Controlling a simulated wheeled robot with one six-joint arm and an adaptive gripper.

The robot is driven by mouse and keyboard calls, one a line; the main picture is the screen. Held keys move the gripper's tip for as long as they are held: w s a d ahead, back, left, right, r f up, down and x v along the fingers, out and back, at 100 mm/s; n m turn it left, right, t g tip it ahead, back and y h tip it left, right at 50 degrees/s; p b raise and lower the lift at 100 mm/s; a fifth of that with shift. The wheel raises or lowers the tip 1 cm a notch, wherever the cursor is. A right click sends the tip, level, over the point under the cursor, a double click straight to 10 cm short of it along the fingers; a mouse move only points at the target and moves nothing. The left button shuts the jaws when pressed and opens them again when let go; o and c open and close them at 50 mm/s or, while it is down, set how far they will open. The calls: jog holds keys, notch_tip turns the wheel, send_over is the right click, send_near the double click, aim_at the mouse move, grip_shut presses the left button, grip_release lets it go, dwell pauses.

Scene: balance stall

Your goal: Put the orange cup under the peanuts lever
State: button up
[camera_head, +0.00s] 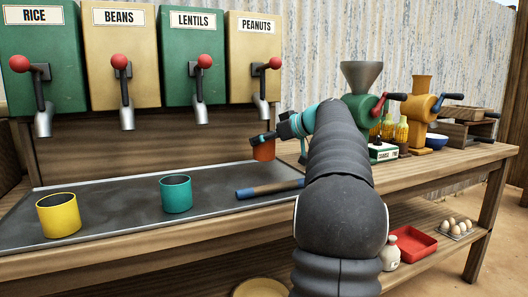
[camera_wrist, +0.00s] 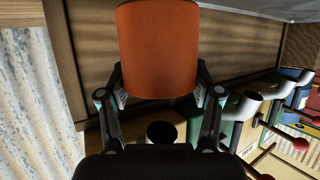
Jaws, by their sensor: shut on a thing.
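In the wrist view the orange cup (camera_wrist: 158,50) fills the top middle, between the two fingers of my gripper (camera_wrist: 160,92). The peanuts dispenser (camera_head: 255,75) is cream, at the right end of the row, with a red-knobbed peanuts lever (camera_head: 275,63) and a grey spout (camera_head: 262,108). The cup appears above the tray; its exact height is hard to tell.
A metal tray (camera_head: 110,216) on the counter holds a yellow cup (camera_head: 58,215) and a teal cup (camera_head: 176,194). A blue and brown rod (camera_head: 270,189) lies near the tray's right end. Rice, beans and lentils dispensers stand to the left. Green and orange grinders (camera_head: 420,112) stand to the right.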

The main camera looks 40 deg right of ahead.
aim_at(264, 151)
jog(key=shift+f+b, duration=0.3)
jog(key=shift+f, duration=1.6)
jog(key=shift+f, duration=0.25)
jog(key=o, duration=1.3)
jog(key=shift+c, duration=0.2)
jog(key=shift+r, duration=0.15)
